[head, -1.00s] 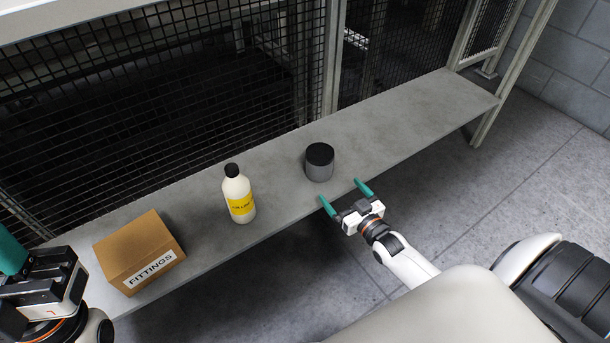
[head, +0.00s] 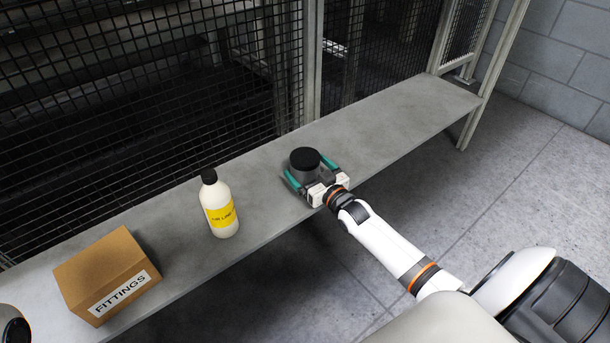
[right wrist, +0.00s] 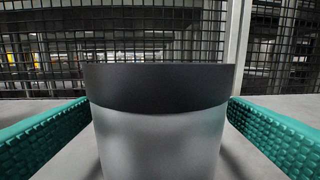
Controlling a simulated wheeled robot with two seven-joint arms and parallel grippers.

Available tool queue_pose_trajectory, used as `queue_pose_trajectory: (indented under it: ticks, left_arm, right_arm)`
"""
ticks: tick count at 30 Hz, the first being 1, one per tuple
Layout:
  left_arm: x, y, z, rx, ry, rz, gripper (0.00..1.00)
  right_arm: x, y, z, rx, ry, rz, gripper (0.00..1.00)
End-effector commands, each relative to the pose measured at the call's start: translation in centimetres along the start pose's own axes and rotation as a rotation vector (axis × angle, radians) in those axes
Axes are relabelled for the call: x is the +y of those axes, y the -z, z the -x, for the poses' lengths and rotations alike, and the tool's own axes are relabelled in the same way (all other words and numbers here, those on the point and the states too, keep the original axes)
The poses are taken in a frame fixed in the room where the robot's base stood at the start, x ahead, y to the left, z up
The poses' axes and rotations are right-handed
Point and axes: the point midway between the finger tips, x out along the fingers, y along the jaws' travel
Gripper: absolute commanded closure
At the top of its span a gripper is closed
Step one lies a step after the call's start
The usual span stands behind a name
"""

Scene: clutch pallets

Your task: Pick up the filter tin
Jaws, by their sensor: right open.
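The filter tin (head: 305,167) is a short grey cylinder with a black lid, upright on the grey shelf. In the right wrist view the tin (right wrist: 158,120) fills the middle, close to the camera. My right gripper (head: 311,179) is open, with its teal fingers on either side of the tin. In the right wrist view a gap shows between the tin and each finger. Only a small dark rounded part at the lower left edge of the head view may belong to my left arm; its gripper is not seen.
A white bottle (head: 219,206) with a yellow label stands left of the tin. A cardboard box (head: 106,275) marked FITTINGS is farther left. The shelf (head: 400,115) is clear to the right of the tin. A black mesh fence (head: 150,120) runs behind it.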

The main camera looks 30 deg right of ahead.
Motion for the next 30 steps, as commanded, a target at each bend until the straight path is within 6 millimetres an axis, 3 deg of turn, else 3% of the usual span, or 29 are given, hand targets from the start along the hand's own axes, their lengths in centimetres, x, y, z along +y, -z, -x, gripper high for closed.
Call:
queue_pose_trajectory:
  ticks: [4,12,22,30]
  left_arm:
    - [-0.21,-0.56,-0.29,-0.031,0.011,-0.004,0.67]
    - [-0.2,-0.57,-0.6,-0.033,0.013,-0.004,0.67]
    - [-0.22,-0.57,-0.59,-0.033,0.013,-0.004,0.67]
    - [-0.21,-0.57,-0.74,-0.034,0.013,-0.004,0.67]
  right_arm:
    - [0.03,0.19,-1.59,-0.001,0.0,0.0,0.03]
    - [0.04,0.01,-1.77,0.001,0.0,0.0,0.03]
    - [0.04,0.03,-1.75,0.001,0.0,0.001,0.57]
    - [0.04,-0.26,-1.78,-0.002,0.0,0.001,0.58]
